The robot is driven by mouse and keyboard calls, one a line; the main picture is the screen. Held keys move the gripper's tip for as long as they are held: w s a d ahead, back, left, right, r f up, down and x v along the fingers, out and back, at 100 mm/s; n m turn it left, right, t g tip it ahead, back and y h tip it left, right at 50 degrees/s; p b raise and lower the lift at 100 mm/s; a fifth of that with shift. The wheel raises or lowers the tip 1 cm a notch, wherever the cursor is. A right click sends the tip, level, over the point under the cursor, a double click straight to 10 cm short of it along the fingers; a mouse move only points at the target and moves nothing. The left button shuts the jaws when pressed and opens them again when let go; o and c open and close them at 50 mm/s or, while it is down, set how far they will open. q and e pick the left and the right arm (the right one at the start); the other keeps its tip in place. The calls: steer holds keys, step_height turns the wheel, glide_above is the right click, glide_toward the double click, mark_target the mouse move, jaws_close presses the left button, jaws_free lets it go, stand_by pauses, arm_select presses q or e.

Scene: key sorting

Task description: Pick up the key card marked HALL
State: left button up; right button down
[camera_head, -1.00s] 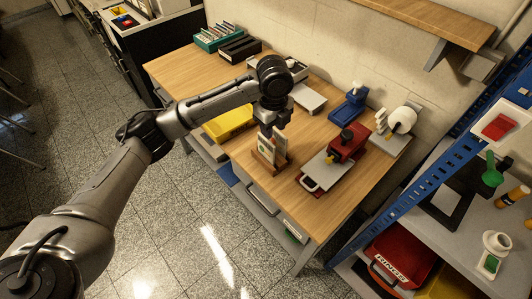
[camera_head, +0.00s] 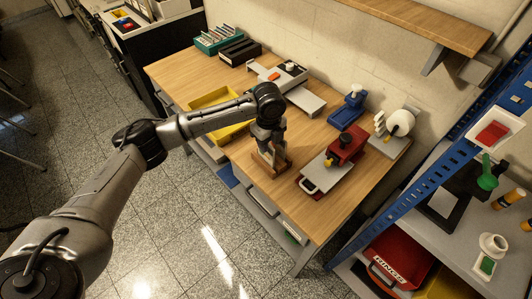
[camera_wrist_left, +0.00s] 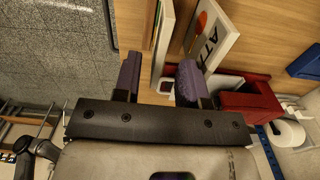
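A wooden card stand (camera_head: 270,167) is at the front of the table, with upright cards in it that my gripper mostly covers in the head view. In the left wrist view a pale card (camera_wrist_left: 162,42) stands nearly edge-on, and a second white card (camera_wrist_left: 212,35) shows an orange mark and the partly covered letters "ATH". I cannot read HALL on any card. My left gripper (camera_head: 269,142) is down at the top of the stand. Its fingers (camera_wrist_left: 160,78) are open, with the pale card's edge between them; contact is not clear. My right gripper is out of view.
A red device (camera_head: 348,144) with a grey plate stands right of the stand, and a blue one (camera_head: 347,108) behind it. A yellow tray (camera_head: 212,97) lies to the left. A blue-framed shelf (camera_head: 390,205) borders the table's right side.

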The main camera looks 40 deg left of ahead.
arm_select(q)
steer(key=shift+s+a+f+p, duration=0.15)
steer(key=shift+f+p, duration=0.2)
steer(key=shift+f, duration=0.8)
steer(key=shift+w+a+f+p, duration=0.1)
steer(key=shift+f+p, duration=0.2)
steer(key=shift+f, duration=0.8)
jaws_close()
